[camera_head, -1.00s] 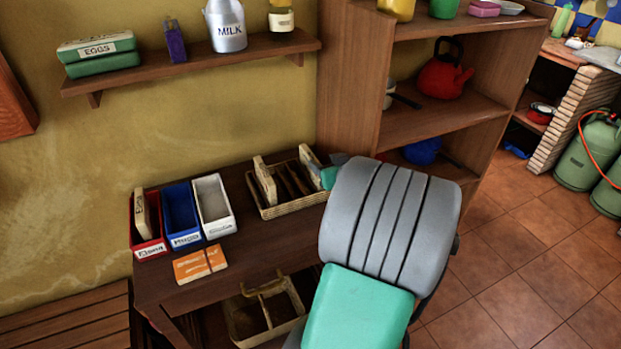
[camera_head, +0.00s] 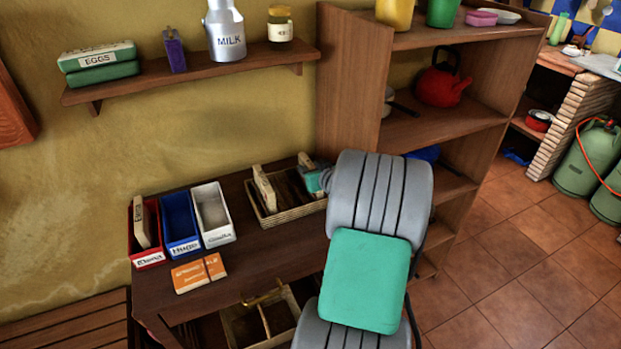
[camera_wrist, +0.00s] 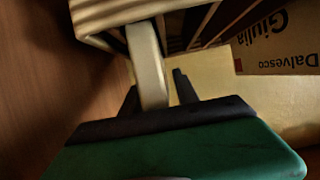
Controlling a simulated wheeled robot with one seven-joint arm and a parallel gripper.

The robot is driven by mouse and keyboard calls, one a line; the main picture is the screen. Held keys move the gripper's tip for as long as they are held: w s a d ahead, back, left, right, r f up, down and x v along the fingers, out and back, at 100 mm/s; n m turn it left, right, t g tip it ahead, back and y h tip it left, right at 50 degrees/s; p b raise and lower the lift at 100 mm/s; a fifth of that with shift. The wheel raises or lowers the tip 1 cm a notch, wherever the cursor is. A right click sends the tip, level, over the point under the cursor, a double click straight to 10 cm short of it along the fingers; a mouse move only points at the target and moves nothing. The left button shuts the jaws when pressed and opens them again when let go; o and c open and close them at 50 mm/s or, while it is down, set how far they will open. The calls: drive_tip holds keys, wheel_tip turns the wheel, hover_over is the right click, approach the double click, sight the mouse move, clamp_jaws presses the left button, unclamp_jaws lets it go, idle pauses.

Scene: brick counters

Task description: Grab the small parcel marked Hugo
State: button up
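A slatted basket (camera_head: 286,217) stands on the dark wooden table. It holds a cream parcel (camera_head: 263,188) at its left and another pale parcel (camera_head: 306,161) at its right, beside my gripper (camera_head: 316,181). In the wrist view, the fingers of my gripper (camera_wrist: 157,88) are apart, with the narrow edge of a pale parcel (camera_wrist: 148,65) between them. A gap shows on its right side. No name shows on this edge, so I cannot tell whether it is marked Hugo. A parcel marked Giulia (camera_wrist: 277,42) shows at the upper right.
A red bin (camera_head: 149,257) with a parcel, a blue bin (camera_head: 181,218) labelled Hugo and a white bin (camera_head: 213,214) stand left of the basket. Orange cards (camera_head: 199,273) lie in front. A wooden shelf unit (camera_head: 350,70) rises close behind on the right.

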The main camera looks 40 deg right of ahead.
clamp_jaws()
idle(0.5)
